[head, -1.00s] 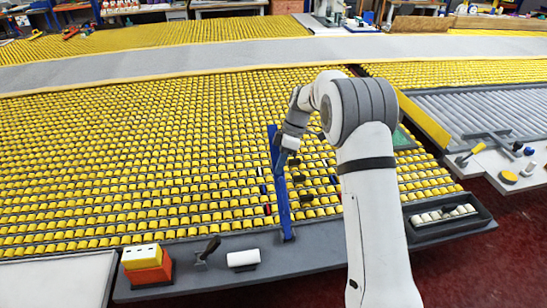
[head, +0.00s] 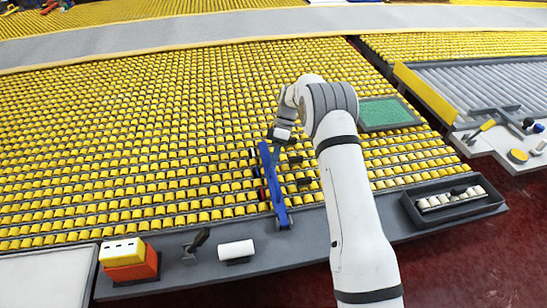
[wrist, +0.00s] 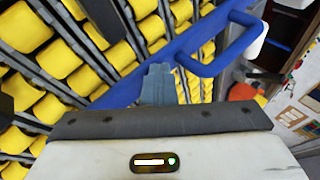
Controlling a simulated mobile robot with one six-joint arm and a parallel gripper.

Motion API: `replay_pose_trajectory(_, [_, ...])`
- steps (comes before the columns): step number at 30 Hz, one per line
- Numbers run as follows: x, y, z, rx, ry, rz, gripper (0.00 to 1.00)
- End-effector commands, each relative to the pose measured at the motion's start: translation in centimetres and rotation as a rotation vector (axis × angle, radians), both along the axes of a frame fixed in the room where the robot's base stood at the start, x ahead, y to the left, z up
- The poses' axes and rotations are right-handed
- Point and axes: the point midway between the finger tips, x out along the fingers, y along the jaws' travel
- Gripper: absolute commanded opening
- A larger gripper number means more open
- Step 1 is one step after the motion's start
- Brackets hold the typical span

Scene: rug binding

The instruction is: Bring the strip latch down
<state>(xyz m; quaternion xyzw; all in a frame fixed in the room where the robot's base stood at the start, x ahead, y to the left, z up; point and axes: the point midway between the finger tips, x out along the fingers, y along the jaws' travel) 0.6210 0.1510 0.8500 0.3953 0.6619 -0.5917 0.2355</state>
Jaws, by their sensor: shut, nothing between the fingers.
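The strip latch looks to be the long blue bar (head: 273,190) with a looped handle, standing at a slant from the grey front ledge over the yellow rollers. In the wrist view the blue bar (wrist: 130,92) crosses diagonally, with its handle (wrist: 222,48) at upper right. My gripper (head: 278,136) is at the bar's upper end. In the wrist view my gripper's grey fingers (wrist: 157,84) are shut and empty, overlapping the bar's lower edge; I cannot tell whether they touch it.
A dark tray (head: 455,203) is at right. A green panel (head: 388,113) lies beyond my arm.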

Motion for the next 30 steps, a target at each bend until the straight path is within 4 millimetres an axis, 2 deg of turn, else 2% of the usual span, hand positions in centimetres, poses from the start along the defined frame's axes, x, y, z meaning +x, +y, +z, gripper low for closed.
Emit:
replay_pose_trajectory(6, [-0.4,0.7,-0.9,0.000,0.003,0.011,0.00])
replay_pose_trajectory(20, [-0.7,1.3,-1.2,0.000,0.009,0.023,0.00])
replay_pose_trajectory(25, [-0.6,1.3,0.6,0.003,0.004,0.024,0.00])
replay_pose_trajectory(30, [-0.1,0.8,4.3,0.004,-0.009,0.020,0.00])
